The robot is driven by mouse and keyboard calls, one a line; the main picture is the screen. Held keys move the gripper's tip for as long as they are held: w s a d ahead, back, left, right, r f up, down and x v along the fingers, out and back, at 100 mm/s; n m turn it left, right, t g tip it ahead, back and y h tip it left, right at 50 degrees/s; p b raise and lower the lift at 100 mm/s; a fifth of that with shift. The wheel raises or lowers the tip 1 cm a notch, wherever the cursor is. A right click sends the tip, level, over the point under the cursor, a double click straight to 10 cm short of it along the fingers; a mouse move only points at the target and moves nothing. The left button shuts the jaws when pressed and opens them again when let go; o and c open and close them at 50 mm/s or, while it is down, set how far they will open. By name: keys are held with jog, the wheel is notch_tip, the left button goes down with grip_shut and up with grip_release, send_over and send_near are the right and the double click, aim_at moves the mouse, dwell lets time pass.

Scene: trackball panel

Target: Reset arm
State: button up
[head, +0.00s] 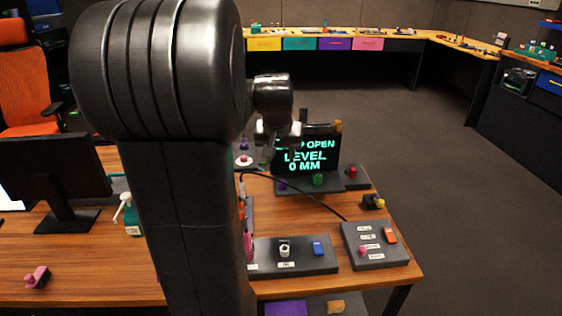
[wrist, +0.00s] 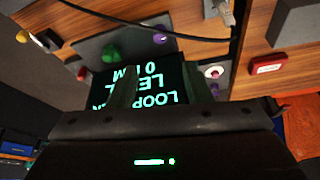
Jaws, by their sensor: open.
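My gripper (head: 278,135) is raised above the desk, in front of the left edge of a black screen (head: 306,160). In the wrist view my gripper (wrist: 160,88) is open, with nothing seen between its fingers. The screen also shows upside down beyond the fingers in the wrist view (wrist: 150,78). Its lit text reads in part "OPEN", "LEVEL", "0 MM". My large dark arm links fill the left middle of the head view and hide part of the desk.
Below the screen are a green knob (head: 318,179) and a red button (head: 352,171). Nearer are a grey panel with a blue switch (head: 318,248) and a panel with an orange switch (head: 390,235). A black cable (head: 305,195) crosses the desk. A monitor (head: 50,170) stands left.

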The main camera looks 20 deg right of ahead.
aim_at(282, 182)
jog(key=shift+r, duration=0.25)
jog(key=b+x, duration=0.1)
jog(key=x, duration=1.2)
jog(key=shift+w+f+b, duration=0.1)
jog(key=shift+f+b, duration=0.2)
jog(key=shift+f, duration=0.1)
